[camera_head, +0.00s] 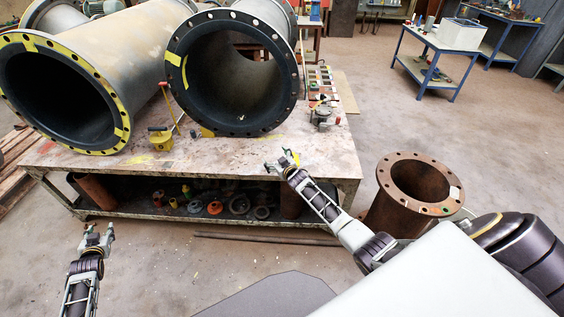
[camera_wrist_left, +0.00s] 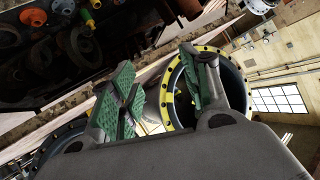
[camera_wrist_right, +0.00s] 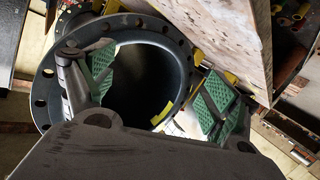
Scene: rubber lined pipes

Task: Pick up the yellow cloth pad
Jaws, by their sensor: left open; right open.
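A small yellow patch (camera_head: 295,158) shows on the table top near its front edge, partly behind my right gripper. It may be the yellow cloth pad, but it is too small to be sure. Another flat yellow piece (camera_head: 207,132) lies by the foot of the right pipe. My right gripper (camera_head: 280,162) is open and empty over the front edge of the table. In the right wrist view its green-padded fingers (camera_wrist_right: 158,75) are spread, with the dark pipe mouth beyond. My left gripper (camera_head: 99,231) is open and empty, low in front of the table's left part.
Two large rubber-lined pipes, a yellow-rimmed one (camera_head: 62,95) and a dark-flanged one (camera_head: 233,75), lie on the table (camera_head: 225,158). A yellow box-like tool (camera_head: 160,140) stands between them. A rusty flanged pipe (camera_head: 415,185) stands on the floor at right. The shelf below holds several fittings.

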